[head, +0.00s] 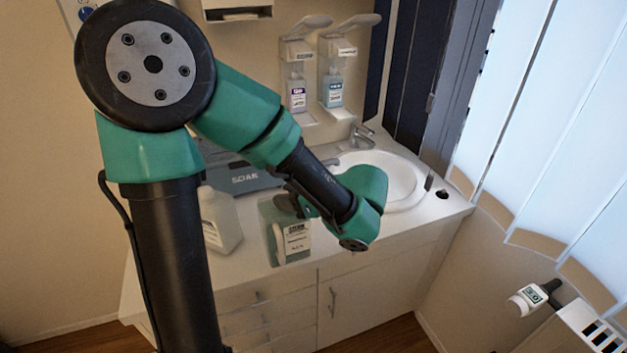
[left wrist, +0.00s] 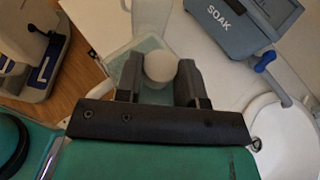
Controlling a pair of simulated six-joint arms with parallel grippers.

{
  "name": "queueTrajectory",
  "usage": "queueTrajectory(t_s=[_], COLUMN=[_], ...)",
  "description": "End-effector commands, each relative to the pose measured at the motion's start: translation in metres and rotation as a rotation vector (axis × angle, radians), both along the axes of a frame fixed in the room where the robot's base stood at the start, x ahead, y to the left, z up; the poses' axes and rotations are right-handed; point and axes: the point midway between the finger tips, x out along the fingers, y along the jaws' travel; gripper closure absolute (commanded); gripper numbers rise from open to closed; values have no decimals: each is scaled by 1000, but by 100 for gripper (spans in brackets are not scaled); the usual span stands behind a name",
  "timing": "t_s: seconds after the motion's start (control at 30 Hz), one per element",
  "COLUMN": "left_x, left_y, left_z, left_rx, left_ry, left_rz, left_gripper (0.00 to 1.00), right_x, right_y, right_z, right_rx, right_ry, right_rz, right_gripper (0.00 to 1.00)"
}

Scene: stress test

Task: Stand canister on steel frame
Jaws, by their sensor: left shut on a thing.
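The canister (head: 287,240) is a translucent green container with a white label, at the front of the counter in the head view. My left gripper (head: 298,203) is at its top, partly hidden by my arm. In the left wrist view the fingers of my left gripper (left wrist: 160,80) are closed around its round pale cap (left wrist: 160,67), with the green body (left wrist: 124,62) below. The canister looks upright; whether its base touches the counter I cannot tell. I cannot make out a steel frame in either view. My right gripper is not in view.
A white jug (head: 219,222) stands left of the canister. A grey SOAK box (head: 245,178) is behind it. A sink (head: 384,176) with a tap (head: 362,135) is at the right of the counter (head: 240,262). Two dispensers hang on the wall. A radiator (head: 590,326) is at lower right.

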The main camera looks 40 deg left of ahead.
Motion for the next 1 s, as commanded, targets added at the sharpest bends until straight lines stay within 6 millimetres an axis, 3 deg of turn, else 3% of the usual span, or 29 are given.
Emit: queueTrajectory(t_s=[0.37,0.67,1.0], left_x=[14,70,142], left_y=[-2,-16,-52], left_z=[1,13,53], left_rx=[2,4,6], left_ry=[-2,-5,-9], left_rz=[-58,-323,-764], left_gripper=[100,100,100], right_x=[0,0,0], right_y=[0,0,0], right_z=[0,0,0], right_rx=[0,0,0], right_ry=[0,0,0], right_rz=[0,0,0], right_gripper=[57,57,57])
